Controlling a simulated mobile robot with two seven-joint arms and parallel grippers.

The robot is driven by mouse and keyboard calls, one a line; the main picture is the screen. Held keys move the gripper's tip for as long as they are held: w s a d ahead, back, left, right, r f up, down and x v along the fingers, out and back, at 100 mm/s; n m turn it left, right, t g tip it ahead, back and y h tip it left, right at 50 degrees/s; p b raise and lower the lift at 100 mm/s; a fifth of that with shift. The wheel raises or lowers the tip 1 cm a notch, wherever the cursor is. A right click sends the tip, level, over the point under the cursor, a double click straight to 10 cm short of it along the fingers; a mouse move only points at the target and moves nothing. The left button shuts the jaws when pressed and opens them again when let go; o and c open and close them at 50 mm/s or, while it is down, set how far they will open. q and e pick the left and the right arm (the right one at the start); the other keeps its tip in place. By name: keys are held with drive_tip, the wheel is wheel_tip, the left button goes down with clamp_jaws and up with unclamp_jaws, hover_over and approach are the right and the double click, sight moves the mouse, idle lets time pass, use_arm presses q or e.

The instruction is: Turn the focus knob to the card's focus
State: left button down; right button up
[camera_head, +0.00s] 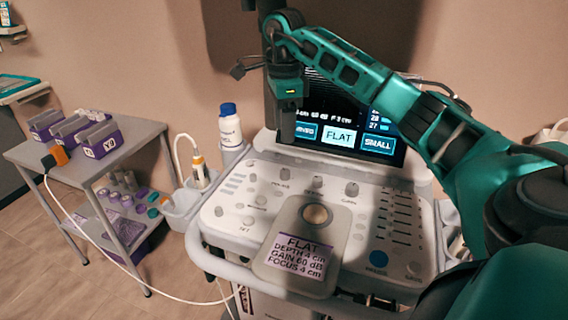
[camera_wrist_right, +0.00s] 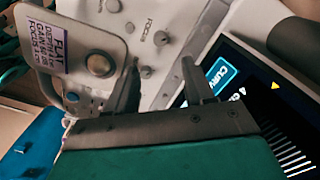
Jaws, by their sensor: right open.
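The grey console (camera_head: 235,192) carries a row of small knobs at the back. The leftmost appears to be the focus knob (camera_head: 285,172); in the right wrist view a FOCUS label sits beside the focus knob (camera_wrist_right: 161,38). The card (camera_head: 298,258) reads FLAT, depth 4 cm, gain 60 dB, focus 4 cm. The screen (camera_head: 340,137) shows what looks like F 3 cm; its top line is partly covered. My right gripper (camera_head: 287,140) points down above the focus knob, apart from it. Its fingers (camera_wrist_right: 160,72) are open and empty. My left gripper is out of view.
A trackball (camera_head: 314,213) and sliders (camera_head: 400,215) are on the console. A blue-capped bottle (camera_head: 230,125) stands at its left, behind a holder with a probe (camera_head: 199,170). A cart (camera_head: 90,165) with purple-based blocks and another orange-ended probe (camera_head: 55,157) stands further left.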

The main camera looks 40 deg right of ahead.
sight(284, 170)
wheel_tip(284, 170, down, 11)
drive_tip(key=shift+f+b, duration=0.15)
drive_tip(key=shift+b, duration=0.3)
drive_tip(key=shift+c, duration=0.2)
clamp_jaws()
